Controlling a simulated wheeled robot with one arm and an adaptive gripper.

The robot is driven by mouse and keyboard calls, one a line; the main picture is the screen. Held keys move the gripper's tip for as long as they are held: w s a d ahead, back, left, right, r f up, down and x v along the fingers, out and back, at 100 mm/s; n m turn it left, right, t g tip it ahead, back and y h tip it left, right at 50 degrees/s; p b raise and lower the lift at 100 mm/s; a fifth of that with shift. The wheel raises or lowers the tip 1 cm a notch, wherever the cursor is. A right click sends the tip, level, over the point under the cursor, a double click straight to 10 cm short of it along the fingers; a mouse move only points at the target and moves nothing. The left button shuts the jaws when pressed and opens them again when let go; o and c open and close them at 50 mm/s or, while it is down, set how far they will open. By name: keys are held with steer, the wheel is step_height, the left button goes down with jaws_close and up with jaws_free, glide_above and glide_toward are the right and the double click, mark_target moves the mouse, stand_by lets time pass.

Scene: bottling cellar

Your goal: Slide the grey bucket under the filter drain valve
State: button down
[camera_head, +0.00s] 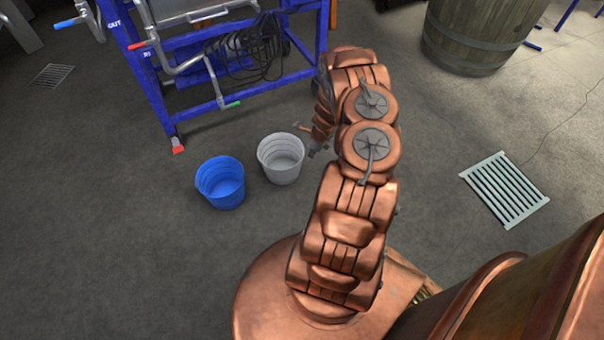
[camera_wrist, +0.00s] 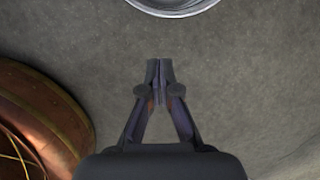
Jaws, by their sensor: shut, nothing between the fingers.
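The grey bucket (camera_head: 281,168) stands upright on the floor, just right of a blue bucket. In the wrist view, only the near edge of the grey bucket (camera_wrist: 172,10) shows at the top. A valve with a green handle (camera_head: 232,104) sits low on the front of the blue filter frame (camera_head: 158,100), behind the buckets; its outlet is hard to make out. My gripper (camera_head: 313,151) is low, just right of the grey bucket and partly hidden by my arm. In the wrist view, my gripper's fingertips (camera_wrist: 160,66) are together and empty, apart from the bucket.
The blue bucket (camera_head: 220,185) stands close at the left of the grey one. A red-tipped frame foot (camera_head: 177,146) is behind it. A coiled dark hose (camera_head: 255,48) hangs on the frame. A floor grate (camera_head: 504,190) and a barrel (camera_head: 477,32) are at the right. Floor at front left is clear.

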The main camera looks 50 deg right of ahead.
steer(key=f+b, duration=0.2)
steer(key=f, duration=0.3)
steer(key=f+m+b, duration=0.1)
steer(key=f, duration=0.5)
steer(key=f+m+b, duration=0.1)
steer(key=f+b, duration=0.1)
steer(key=f, duration=0.3)
steer(key=shift+w+f+b, duration=0.2)
steer(key=shift+w+b, duration=0.1)
steer(key=shift+w, duration=0.05)
steer(key=w, duration=0.1)
steer(key=w+b, duration=0.1)
steer(key=shift+w+a, duration=0.25)
steer(key=shift+w, duration=0.1)
steer(key=shift+w+a+r+b, duration=0.1)
steer(key=shift+w+r+b, duration=0.15)
steer(key=shift+w, duration=0.4)
steer(key=shift+w+f, duration=0.1)
